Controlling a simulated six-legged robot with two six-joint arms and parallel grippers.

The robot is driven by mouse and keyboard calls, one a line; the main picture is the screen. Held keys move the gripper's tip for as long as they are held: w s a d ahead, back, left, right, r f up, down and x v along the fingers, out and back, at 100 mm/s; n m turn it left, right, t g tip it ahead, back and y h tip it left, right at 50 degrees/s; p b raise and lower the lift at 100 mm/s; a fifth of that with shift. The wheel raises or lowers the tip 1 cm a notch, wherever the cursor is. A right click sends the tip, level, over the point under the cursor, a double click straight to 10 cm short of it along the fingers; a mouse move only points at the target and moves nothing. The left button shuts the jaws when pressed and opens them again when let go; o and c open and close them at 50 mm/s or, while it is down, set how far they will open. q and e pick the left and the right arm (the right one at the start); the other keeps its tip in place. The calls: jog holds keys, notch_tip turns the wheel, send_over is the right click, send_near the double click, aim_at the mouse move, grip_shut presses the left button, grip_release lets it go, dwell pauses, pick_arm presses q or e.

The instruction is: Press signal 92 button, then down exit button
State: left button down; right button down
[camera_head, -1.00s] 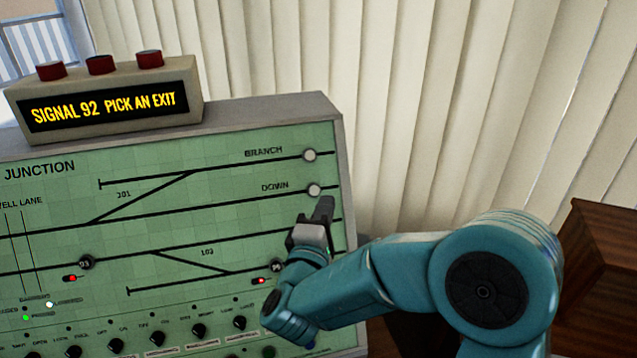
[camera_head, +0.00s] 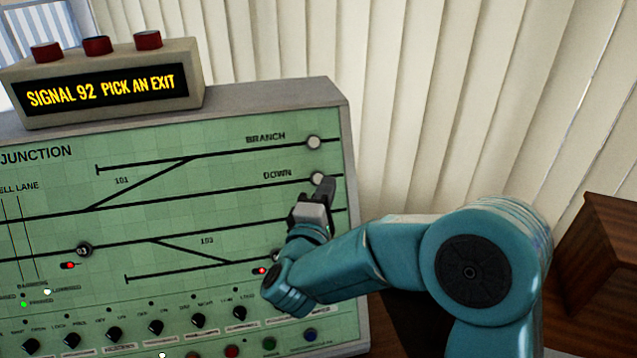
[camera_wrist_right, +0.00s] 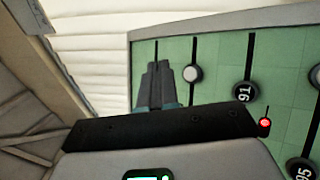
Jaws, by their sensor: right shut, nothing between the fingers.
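The green junction panel (camera_head: 215,225) fills the left of the head view. The pale round DOWN button (camera_head: 317,178) sits at the right end of its line, below the similar BRANCH button (camera_head: 314,142). My right gripper (camera_head: 325,186) is shut and empty, its tips close beside the DOWN button's lower right; contact cannot be told. In the wrist view the shut fingers (camera_wrist_right: 157,80) are left of a pale button (camera_wrist_right: 192,73). The display (camera_head: 102,87) reads "SIGNAL 92 PICK AN EXIT". I cannot make out a button marked 92. My left gripper is not in view.
Red buttons (camera_head: 95,45) top the display box. Dark knobs (camera_head: 155,327) line the panel's lower part. Numbered round buttons, including 91 (camera_wrist_right: 243,92), show in the wrist view. White blinds (camera_head: 440,100) hang behind, and a brown wooden piece (camera_head: 605,240) stands at right.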

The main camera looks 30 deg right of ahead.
aim_at(318, 179)
jog(key=w, duration=0.1)
jog(key=w+f, duration=0.1)
jog(key=w+d+f, duration=0.1)
jog(key=w, duration=0.1)
jog(key=shift+w+f, duration=0.1)
dwell(0.8)
jog(key=shift+w+f, duration=0.1)
jog(key=shift+w, duration=0.05)
dwell(0.5)
dwell(0.6)
